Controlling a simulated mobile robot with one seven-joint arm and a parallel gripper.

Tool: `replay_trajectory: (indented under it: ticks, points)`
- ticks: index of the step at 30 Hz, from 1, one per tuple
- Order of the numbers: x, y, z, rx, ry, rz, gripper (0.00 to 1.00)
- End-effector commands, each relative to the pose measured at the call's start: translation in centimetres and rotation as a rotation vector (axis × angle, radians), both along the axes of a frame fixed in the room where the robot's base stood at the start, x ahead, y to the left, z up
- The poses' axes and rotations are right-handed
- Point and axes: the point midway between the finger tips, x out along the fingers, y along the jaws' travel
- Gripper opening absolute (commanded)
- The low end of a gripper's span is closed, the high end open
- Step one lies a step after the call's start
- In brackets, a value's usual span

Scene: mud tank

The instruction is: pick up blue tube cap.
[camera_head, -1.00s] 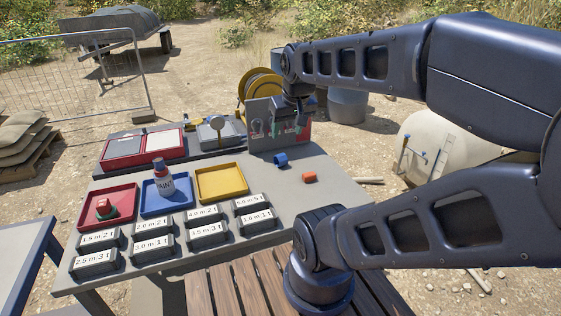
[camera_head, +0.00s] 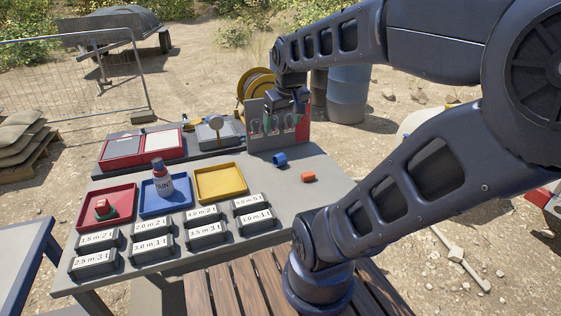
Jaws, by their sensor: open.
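The blue tube cap (camera_head: 280,160) lies on the grey table (camera_head: 262,186) at its right side, in front of the upright tool panel. It looks like a short blue cylinder on its side. My gripper (camera_head: 292,108) is above and behind the cap, in front of the panel's upper part. It is small and dark here, so its fingers are hard to make out. It is apart from the cap and nothing shows between its fingers.
The grey panel (camera_head: 258,122) rises behind. Several labelled blocks line the front.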

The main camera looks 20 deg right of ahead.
Motion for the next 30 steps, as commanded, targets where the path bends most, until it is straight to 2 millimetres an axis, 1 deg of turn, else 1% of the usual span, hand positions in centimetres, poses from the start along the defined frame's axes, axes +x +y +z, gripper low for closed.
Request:
replay_trajectory:
  ticks: [1,8,14,17,23,30]
  points:
    - [1.3,-0.2,-0.1,-0.018,0.017,0.034,0.8]
    - [6.9,-1.3,-0.5,-0.105,0.073,0.228,0.8]
    - [11.8,-2.5,-1.7,-0.166,0.123,0.401,0.8]
    - [14.2,-3.1,-2.6,-0.191,0.146,0.489,0.8]
    - [19.0,-4.6,-5.0,-0.233,0.193,0.667,0.8]
    - [24.5,-6.7,-8.9,-0.268,0.241,0.885,0.8]
